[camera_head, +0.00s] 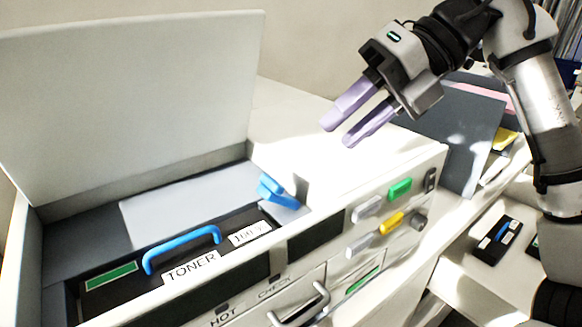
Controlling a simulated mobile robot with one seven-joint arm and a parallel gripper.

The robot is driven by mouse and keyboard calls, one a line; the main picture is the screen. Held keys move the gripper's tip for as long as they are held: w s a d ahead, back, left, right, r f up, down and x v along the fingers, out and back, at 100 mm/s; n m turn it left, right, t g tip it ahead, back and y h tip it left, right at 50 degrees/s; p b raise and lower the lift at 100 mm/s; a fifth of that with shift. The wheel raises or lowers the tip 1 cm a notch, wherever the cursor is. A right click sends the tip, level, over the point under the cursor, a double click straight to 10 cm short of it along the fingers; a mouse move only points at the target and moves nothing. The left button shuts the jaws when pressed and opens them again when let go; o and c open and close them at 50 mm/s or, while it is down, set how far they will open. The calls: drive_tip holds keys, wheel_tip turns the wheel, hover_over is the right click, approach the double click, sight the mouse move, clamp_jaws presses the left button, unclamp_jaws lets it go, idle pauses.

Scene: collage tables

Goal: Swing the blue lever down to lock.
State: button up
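The blue lever (276,191) stands tilted up at the right end of the open compartment, beside a small label strip. My gripper (341,137) hangs above and to the right of the lever, over the white top of the machine. Its two pale purple fingers point down and left with a gap between them, and nothing is held. The gripper is apart from the lever. The lever's base is partly hidden by the compartment's front edge.
A raised white lid (130,90) stands behind the compartment at the left. A toner unit (190,268) with a blue arched handle (181,241) lies inside. Colored buttons (400,188) and a metal handle (300,309) are on the front. Dark folders (455,135) lie at right.

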sight(280, 185)
drive_tip(key=p+x, duration=0.2)
drive_tip(key=x, duration=0.8)
drive_tip(key=shift+w+a+f, duration=0.15)
clamp_jaws()
